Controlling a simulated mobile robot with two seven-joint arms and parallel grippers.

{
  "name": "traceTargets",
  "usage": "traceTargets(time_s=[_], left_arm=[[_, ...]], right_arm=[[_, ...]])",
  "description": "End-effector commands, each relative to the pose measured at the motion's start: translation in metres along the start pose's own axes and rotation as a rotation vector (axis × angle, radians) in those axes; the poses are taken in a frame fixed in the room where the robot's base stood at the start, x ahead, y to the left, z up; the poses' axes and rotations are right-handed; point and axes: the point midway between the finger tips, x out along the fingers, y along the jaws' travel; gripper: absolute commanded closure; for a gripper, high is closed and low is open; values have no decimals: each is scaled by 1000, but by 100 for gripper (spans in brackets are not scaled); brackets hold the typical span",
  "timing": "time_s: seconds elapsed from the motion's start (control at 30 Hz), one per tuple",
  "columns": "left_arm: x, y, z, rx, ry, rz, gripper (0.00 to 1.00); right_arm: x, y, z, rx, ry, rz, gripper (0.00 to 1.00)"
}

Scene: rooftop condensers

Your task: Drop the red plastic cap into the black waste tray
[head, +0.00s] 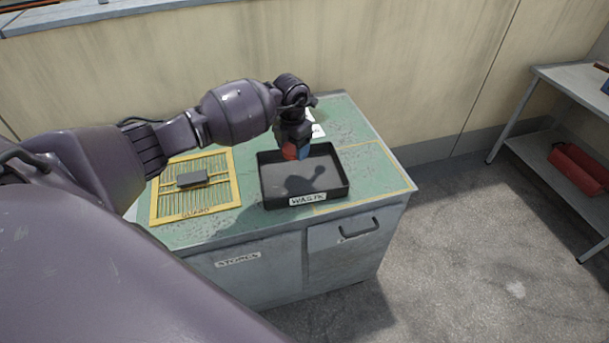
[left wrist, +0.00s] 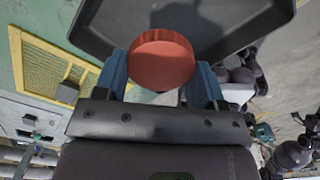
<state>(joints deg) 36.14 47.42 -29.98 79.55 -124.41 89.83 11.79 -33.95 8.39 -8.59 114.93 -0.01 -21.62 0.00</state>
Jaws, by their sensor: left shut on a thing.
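The red plastic cap (head: 290,151) is held in my left gripper (head: 298,154), above the black waste tray (head: 320,199). In the left wrist view the round, ridged cap (left wrist: 161,60) sits between the two blue fingers of my left gripper (left wrist: 163,72), which is shut on it. The waste tray (left wrist: 95,38) lies beyond the cap there. In the head view the tray has a "WASTE" label on its front wall and stands on the green bench top. The arm's shadow falls on its floor. My right gripper is not in view.
A yellow slatted guard (head: 233,185) with a dark grey block (head: 192,179) on it lies left of the tray. The grey-green cabinet (head: 270,265) has a drawer with a handle. A shelf (head: 567,85) with a red box (head: 580,167) stands at right. Floor between is clear.

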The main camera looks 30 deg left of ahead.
Motion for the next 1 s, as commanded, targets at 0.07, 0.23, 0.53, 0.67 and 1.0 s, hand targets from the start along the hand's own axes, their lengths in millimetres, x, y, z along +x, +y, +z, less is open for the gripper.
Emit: traceTargets(time_s=[0.07,0.23,0.53,0.67,1.0], left_arm=[[11,0,-1,0,5,-2,58],[30,-1,-1,1,6,-2,58],[53,-1,0,3,3,-1,58],[53,0,0,3,1,-1,58],[52,0,0,3,0,0,10]], right_arm=[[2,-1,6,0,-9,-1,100],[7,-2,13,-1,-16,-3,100],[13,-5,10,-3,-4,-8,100],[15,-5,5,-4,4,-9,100],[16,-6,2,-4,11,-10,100]])
